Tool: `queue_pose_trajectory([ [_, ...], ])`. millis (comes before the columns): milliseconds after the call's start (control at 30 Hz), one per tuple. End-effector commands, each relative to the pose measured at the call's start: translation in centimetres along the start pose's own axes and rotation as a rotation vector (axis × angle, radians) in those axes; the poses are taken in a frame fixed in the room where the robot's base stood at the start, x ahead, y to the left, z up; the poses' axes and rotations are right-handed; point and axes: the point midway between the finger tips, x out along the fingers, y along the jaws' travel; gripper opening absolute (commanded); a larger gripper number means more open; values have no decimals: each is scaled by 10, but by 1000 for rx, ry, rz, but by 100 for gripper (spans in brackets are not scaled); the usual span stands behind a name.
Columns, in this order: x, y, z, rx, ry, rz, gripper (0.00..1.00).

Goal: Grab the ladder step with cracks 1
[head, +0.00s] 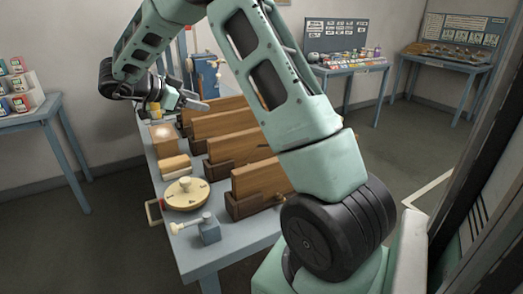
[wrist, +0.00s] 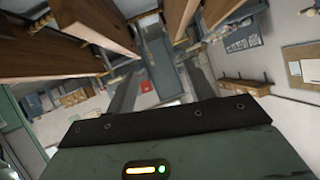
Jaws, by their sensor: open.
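Several wooden boards, which look like the ladder steps, stand on edge in dark wooden holders on the grey-blue table. The nearest is the front board (head: 262,178), then the second board (head: 232,146); more stand behind it, including the third board (head: 215,123). A small dark mark shows near the right end of the second board, but I cannot tell which step has cracks. My gripper (head: 192,103) is open and empty above the far left part of the row. In the wrist view, boards (wrist: 95,25) show at the upper left, apart from my open fingers (wrist: 162,72).
A round wooden disc with a knob (head: 186,193), a small blue clamp-like device (head: 208,228) and wooden blocks (head: 175,166) sit along the table's left side. A blue machine (head: 206,72) stands at the far end. Side tables (head: 345,68) stand by the walls; the left floor is clear.

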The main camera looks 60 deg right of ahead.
Motion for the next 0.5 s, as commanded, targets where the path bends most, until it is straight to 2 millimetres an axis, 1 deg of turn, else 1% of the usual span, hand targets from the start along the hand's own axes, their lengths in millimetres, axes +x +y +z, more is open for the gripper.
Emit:
queue_pose_trajectory([
  [33,14,12,1,-6,21,106,53],
  [100,23,24,-2,-17,41,217,53],
  [200,29,35,-6,-32,57,309,53],
  [333,41,43,-9,-39,64,345,53],
  [500,72,54,-12,-39,65,343,53],
])
